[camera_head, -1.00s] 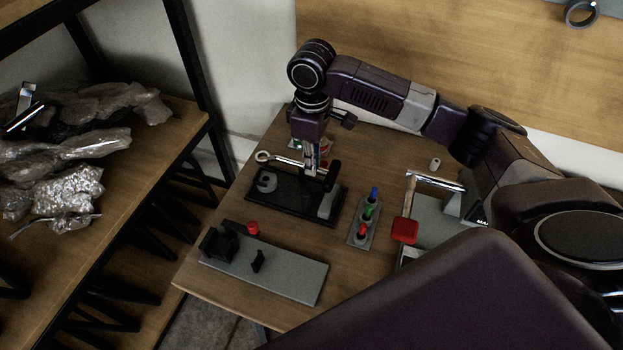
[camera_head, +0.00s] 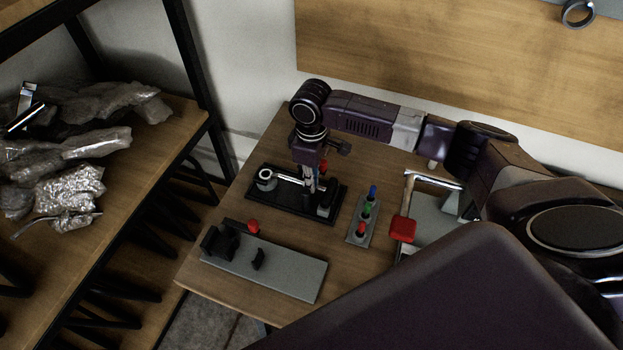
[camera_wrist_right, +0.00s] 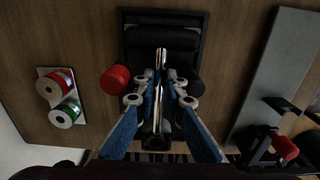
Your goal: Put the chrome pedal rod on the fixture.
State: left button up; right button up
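The chrome pedal rod (camera_head: 285,178) lies roughly level, low over the black fixture (camera_head: 285,204). Its ring end is at the fixture's round grey post (camera_head: 266,183); I cannot tell whether the ring is around the post or just above it. My right gripper (camera_head: 311,188) points down over the fixture's right half, its fingers on the rod. In the right wrist view the rod (camera_wrist_right: 158,85) runs between the two blue-padded fingers, which appear closed on it, above the black fixture (camera_wrist_right: 163,17). My left gripper is not in view.
A grey plate (camera_head: 285,275) with black brackets and a red knob (camera_head: 253,226) stands in front. A holder with coloured pegs (camera_head: 361,233) and a grey tray with a red block (camera_head: 402,229) are at the right. Plastic-wrapped items (camera_head: 75,155) lie on the left shelf.

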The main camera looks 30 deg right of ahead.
jog(key=shift+o, duration=1)
jog(key=shift+r, duration=0.15)
notch_tip(320, 180, up, 12)
jog(key=b, duration=0.2)
dwell(0.4)
